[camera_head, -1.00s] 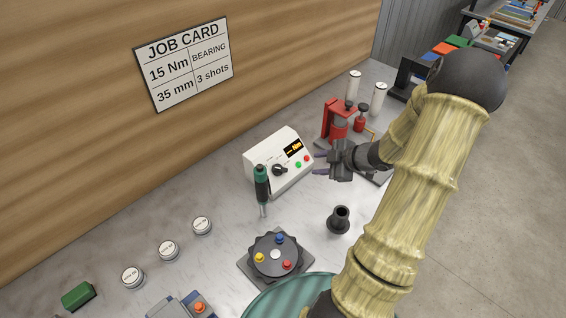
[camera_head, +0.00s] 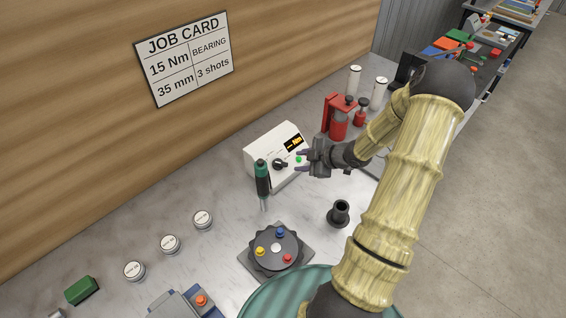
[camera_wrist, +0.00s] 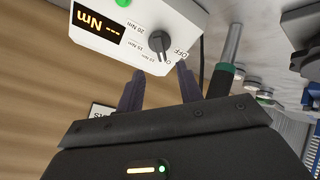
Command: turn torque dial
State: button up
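The torque dial (camera_head: 279,164) is a black knob on the front of a white box (camera_head: 262,140) with a small display reading "--- Nm". In the wrist view the dial (camera_wrist: 169,33) sits among printed labels, including OFF, 15 Nm and 20 Nm. My gripper (camera_head: 300,160) is in front of the box's right part, to the right of the dial. In the wrist view its two dark fingers (camera_wrist: 160,72) are spread apart with nothing between them, and the dial lies just beyond the tips. The fingers appear apart from the dial.
A green-handled screwdriver (camera_head: 262,180) stands close in front of the box's left side. A green button (camera_head: 299,159) is beside the dial. A red press (camera_head: 338,118) stands behind my gripper. A black cup-like part (camera_head: 340,213) and a round turntable (camera_head: 275,250) are nearer.

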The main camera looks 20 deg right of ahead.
aim_at(282, 163)
jog(key=p+x, duration=0.1)
jog(key=x, duration=0.8)
jog(key=shift+w+a+f+p, duration=0.1)
jog(key=shift+w+p, duration=0.1)
jog(key=shift+p, duration=0.1)
grip_shut()
